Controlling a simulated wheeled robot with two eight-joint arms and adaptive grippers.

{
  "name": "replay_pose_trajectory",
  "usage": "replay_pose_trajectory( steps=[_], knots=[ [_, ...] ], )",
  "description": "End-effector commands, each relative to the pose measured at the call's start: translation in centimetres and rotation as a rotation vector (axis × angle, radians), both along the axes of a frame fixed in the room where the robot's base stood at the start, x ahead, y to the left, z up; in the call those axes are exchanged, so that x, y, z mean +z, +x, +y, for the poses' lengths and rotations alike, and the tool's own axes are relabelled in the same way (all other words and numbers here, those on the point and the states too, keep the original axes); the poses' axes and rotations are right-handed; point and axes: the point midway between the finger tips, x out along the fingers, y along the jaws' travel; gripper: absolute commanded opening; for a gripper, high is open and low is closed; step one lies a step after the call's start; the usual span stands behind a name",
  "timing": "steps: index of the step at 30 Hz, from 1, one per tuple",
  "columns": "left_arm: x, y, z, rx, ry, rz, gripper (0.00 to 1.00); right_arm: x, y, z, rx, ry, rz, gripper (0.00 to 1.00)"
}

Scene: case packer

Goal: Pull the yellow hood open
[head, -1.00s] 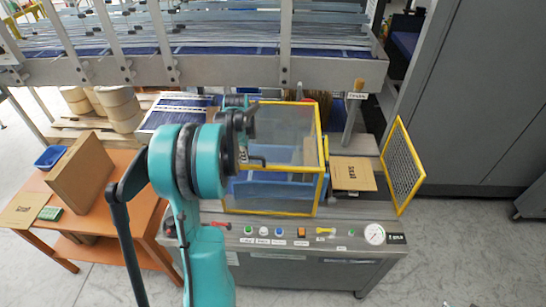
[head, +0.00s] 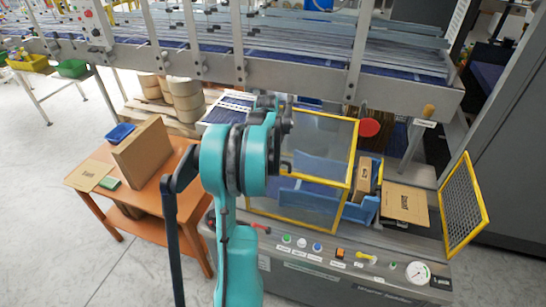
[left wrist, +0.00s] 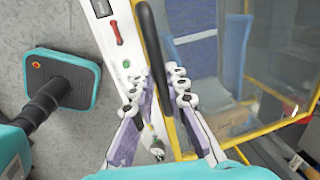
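The yellow hood (head: 353,160) is a yellow-framed box with clear panels on the packing machine, in the middle of the head view. In the left wrist view its yellow frame and clear panel (left wrist: 265,60) fill the right side. A black bar handle (left wrist: 148,35) runs along its near edge. My left gripper (left wrist: 164,75) is open, with one finger on each side of the handle. I cannot tell whether the fingers touch it. In the head view my teal arm hides the left gripper and part of the hood. My right gripper is not in view.
A blue crate (head: 362,211) with a carton (head: 364,175) shows right of the hood. A mesh guard (head: 462,205) stands farther right. The control panel (head: 330,258) with buttons and gauge runs in front. An orange table (head: 100,168) stands left. A conveyor crosses behind.

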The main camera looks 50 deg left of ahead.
Motion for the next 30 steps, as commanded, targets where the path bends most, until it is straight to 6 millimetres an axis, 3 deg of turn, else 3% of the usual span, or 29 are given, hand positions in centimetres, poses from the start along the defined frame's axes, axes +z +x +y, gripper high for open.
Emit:
replay_pose_trajectory(
  steps=[2, 14, 30],
  knots=[
    [0.0, 0.0, 0.0, 0.0, 0.001, -0.001, 0.34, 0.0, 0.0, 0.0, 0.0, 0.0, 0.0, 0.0],
    [0.7, -0.1, -0.1, 0.0, 0.0, 0.0, 0.34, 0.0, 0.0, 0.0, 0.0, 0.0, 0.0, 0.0],
    [10.6, -1.8, -1.2, 0.001, 0.0, 0.0, 0.34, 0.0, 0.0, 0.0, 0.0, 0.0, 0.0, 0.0]
  ],
)
